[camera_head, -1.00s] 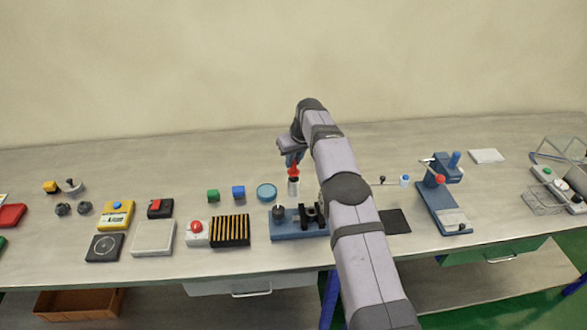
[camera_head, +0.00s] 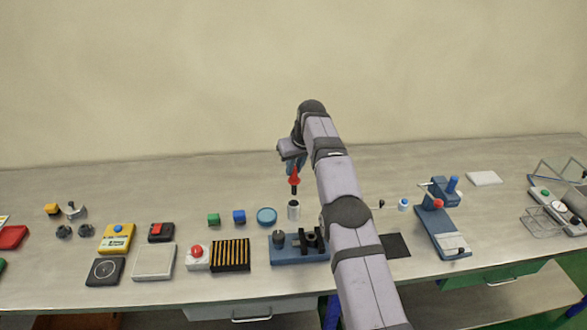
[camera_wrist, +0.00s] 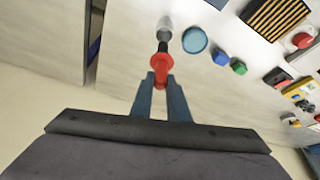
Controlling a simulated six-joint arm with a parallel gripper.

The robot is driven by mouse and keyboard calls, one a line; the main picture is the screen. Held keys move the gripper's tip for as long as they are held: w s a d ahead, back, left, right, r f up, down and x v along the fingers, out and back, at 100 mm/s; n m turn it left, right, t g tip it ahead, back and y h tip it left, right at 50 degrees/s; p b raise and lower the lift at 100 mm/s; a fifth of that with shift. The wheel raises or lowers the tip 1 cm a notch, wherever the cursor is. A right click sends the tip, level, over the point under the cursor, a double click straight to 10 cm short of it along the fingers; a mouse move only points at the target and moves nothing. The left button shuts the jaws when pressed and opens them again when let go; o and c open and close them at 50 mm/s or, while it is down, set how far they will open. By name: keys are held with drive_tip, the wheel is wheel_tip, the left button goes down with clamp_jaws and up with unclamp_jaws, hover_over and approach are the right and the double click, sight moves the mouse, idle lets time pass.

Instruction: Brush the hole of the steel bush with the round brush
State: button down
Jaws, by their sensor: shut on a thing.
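The steel bush (camera_head: 294,211) is a small upright grey cylinder on the bench, left of my arm. In the wrist view the bush (camera_wrist: 164,32) shows beyond the brush. The round brush (camera_head: 295,179) has a red handle and a dark lower end, and hangs upright above the bush. My gripper (camera_head: 295,168) is shut on the red handle; in the wrist view the fingers (camera_wrist: 161,82) lie on both sides of it. The dark brush end is just above the bush's top and looks in line with it. Whether they touch is hard to tell.
A blue fixture with black parts (camera_head: 290,253) stands in front of the bush. A round blue dish (camera_head: 266,216), a blue block (camera_head: 239,216) and a green block (camera_head: 214,219) lie to its left. A blue press-like device (camera_head: 444,225) stands at right. Bench behind the bush is clear.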

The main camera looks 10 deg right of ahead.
drive_tip(key=shift+s+d+r, duration=0.3)
drive_tip(key=shift+s+r, duration=0.05)
drive_tip(key=s+d+b, duration=0.3)
drive_tip(key=s, duration=1)
drive_tip(key=shift+s+r, duration=0.35)
drive_tip(key=shift+f+b, duration=0.1)
drive_tip(key=shift+b, duration=0.25)
drive_tip(key=shift+f+b, duration=2.05)
drive_tip(key=shift+f, duration=0.55)
drive_tip(key=shift+f, duration=0.25)
drive_tip(key=shift+f+b, duration=0.3)
drive_tip(key=shift+f, duration=0.05)
drive_tip(key=shift+f, duration=0.15)
